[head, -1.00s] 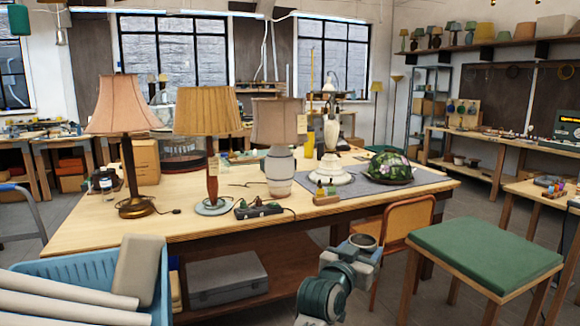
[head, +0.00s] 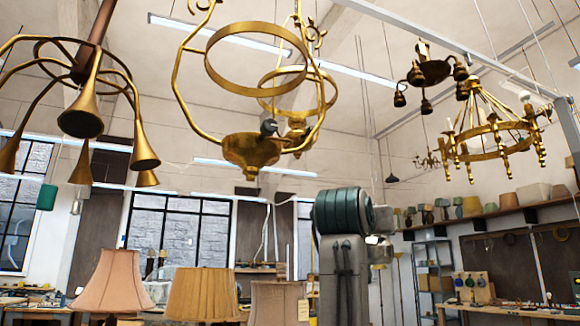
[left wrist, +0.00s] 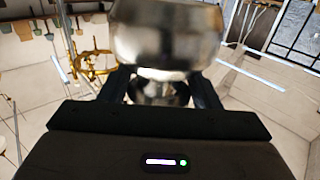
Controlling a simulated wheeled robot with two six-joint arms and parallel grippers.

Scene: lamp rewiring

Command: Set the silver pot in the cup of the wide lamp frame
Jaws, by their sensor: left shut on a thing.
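A shiny silver pot (left wrist: 166,38) fills the top middle of the left wrist view, with its narrower lower part between the fingers. My left gripper (left wrist: 160,78) is shut on it; neither shows clearly in the head view. The front brass lamp frame (head: 178,75), with a broad ring between curved arms, hangs at upper centre-left of the head view. Its brass cup (head: 250,150) is at the bottom, with a small dark piece at its right rim. A similar brass frame (head: 334,95) hangs behind, partly overlapped; which is wider I cannot tell for sure. My right gripper is out of view.
A horn-armed brass fixture (head: 85,110) hangs at the left. A ring chandelier (head: 490,145) and a dark fixture (head: 430,72) hang at the right. One of my arms stands upright right of centre. Shaded lamps (head: 203,295) are below.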

